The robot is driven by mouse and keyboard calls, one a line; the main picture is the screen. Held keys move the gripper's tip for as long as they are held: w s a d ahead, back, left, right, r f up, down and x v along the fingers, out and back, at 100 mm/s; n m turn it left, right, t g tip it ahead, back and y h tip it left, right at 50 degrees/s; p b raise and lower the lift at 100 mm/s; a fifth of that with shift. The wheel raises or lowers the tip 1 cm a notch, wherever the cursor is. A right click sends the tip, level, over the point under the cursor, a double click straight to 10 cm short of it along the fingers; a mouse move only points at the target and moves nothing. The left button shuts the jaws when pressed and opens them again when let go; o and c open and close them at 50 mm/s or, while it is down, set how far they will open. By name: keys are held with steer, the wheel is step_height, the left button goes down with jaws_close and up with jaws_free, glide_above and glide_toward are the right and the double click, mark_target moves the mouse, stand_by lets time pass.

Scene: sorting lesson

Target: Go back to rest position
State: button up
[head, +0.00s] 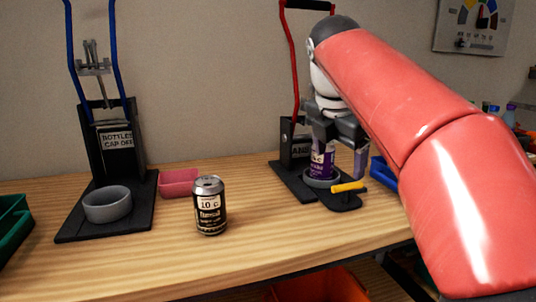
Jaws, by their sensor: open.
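My gripper (339,138) is at the right of the head view, at the end of my red arm, pointing down with its fingers apart. A purple can (322,163) stands upright in the grey ring (318,183) of the right crusher (291,155), which has red handles. My gripper is right at this can and partly covers its upper part. Whether the fingers touch it cannot be told. A black can (210,207) stands upright on the wooden table, left of my gripper and apart from it.
The left crusher (120,160), with blue handles and an empty grey ring (107,204), stands at the left. A pink bin (180,180), green bin (14,228) and blue bin (384,172) are on the table. A yellow handle (348,187) lies by the right ring. An orange bin (318,287) is below the table (290,240).

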steer(key=s+d+f+m+t+y, duration=0.1)
steer(key=s+d+f+m+y, duration=0.1)
steer(key=s+f+m, duration=1.9)
step_height(320, 180, down, 4)
steer(key=m, duration=0.3)
steer(key=shift+s+m, duration=0.2)
steer(key=shift+m, duration=0.2)
